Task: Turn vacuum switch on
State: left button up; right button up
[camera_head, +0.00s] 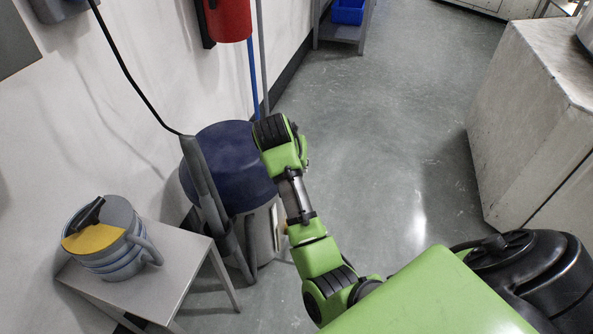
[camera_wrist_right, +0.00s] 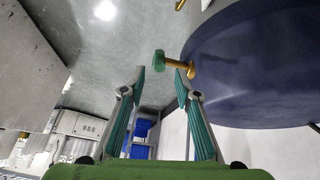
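The vacuum (camera_head: 225,165) has a dark blue rounded top and a grey lower body. It stands by the wall in the head view, and its blue side (camera_wrist_right: 255,65) fills the upper right of the right wrist view. A brass-coloured switch lever (camera_wrist_right: 180,68) with a green knob (camera_wrist_right: 158,61) sticks out from it. My right gripper (camera_wrist_right: 160,77) is open and empty, its fingertips just short of the lever, with the knob roughly between them in the picture. In the head view my right arm reaches the vacuum's right side, hiding the switch. My left gripper is out of view.
A small grey table (camera_head: 179,272) at the left holds a grey ribbed container (camera_head: 108,250) with a yellow patch. A grey hose (camera_head: 203,185) runs beside the vacuum. A red cylinder (camera_head: 228,18) hangs on the wall. A pale cabinet (camera_head: 530,120) stands right; the floor between is clear.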

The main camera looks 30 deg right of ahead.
jog(key=v, duration=0.3)
jog(key=shift+s+a+r, duration=0.1)
jog(key=shift+a+r, duration=0.05)
jog(key=shift+r, duration=0.1)
dwell(0.4)
